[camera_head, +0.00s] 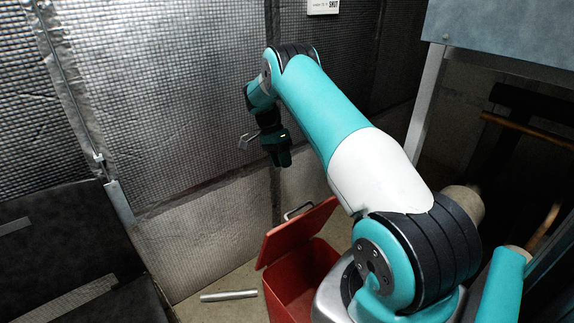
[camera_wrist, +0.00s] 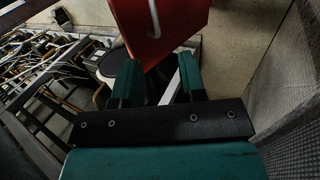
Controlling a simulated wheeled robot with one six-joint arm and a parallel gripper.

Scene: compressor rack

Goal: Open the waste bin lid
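The red waste bin (camera_head: 303,278) stands on the floor in the lower middle of the head view, partly hidden by my arm. Its red lid (camera_head: 300,232) is raised and tilted, and the bin's inside shows below it. A light metal handle (camera_head: 298,211) is on the lid's upper edge. The lid (camera_wrist: 172,35) and handle (camera_wrist: 153,18) also show at the top of the wrist view. My gripper (camera_head: 283,160) is above the lid and apart from it in the head view. In the wrist view my gripper (camera_wrist: 160,78) has its fingers spread with nothing between them.
A metal bar (camera_head: 229,295) lies on the floor left of the bin. A quilted silver wall (camera_head: 170,100) stands behind my gripper. A dark padded block (camera_head: 70,255) is at the lower left. A grey-blue cabinet (camera_head: 505,35) on a metal leg is at the upper right.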

